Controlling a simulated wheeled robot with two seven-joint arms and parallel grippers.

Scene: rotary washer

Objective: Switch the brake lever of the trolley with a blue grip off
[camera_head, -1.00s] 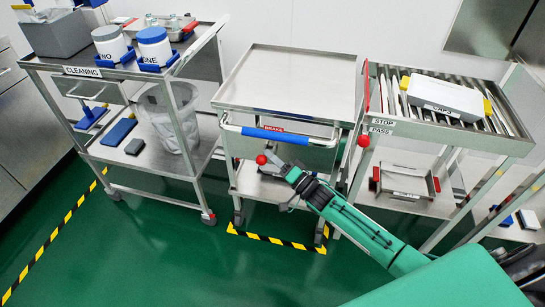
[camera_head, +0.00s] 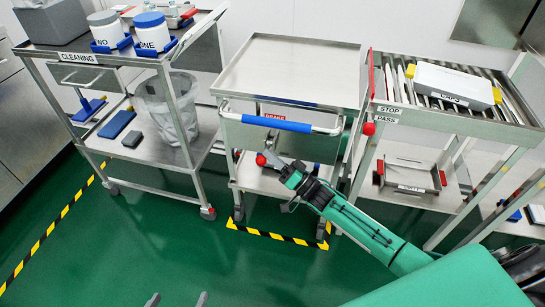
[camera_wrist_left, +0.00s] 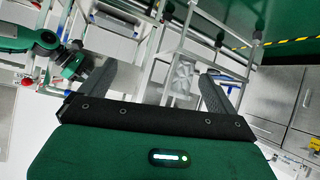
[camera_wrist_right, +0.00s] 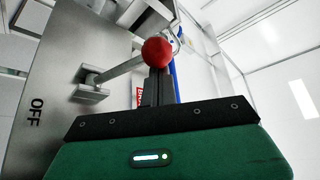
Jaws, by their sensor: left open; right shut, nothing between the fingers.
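The trolley (camera_head: 290,70) with the blue grip (camera_head: 276,123) stands in the middle of the head view. Its brake lever has a red ball knob (camera_head: 261,160), below the left part of the handle. In the right wrist view the lever's rod runs from the knob (camera_wrist_right: 158,52) left to a pivot on a metal plate marked OFF (camera_wrist_right: 36,112). My right gripper (camera_head: 275,163) is shut and empty, its fingertips right at the knob; I cannot tell if they touch. My left gripper (camera_head: 176,299) is open and empty at the bottom edge, away from the trolley.
A cleaning cart (camera_head: 75,57) with containers and a bin stands at the left. A roller cart (camera_head: 440,117) marked STOP and PASS stands close at the right, with another red ball (camera_head: 369,129) between. Striped tape (camera_head: 275,236) lies under the trolley. The green floor in front is clear.

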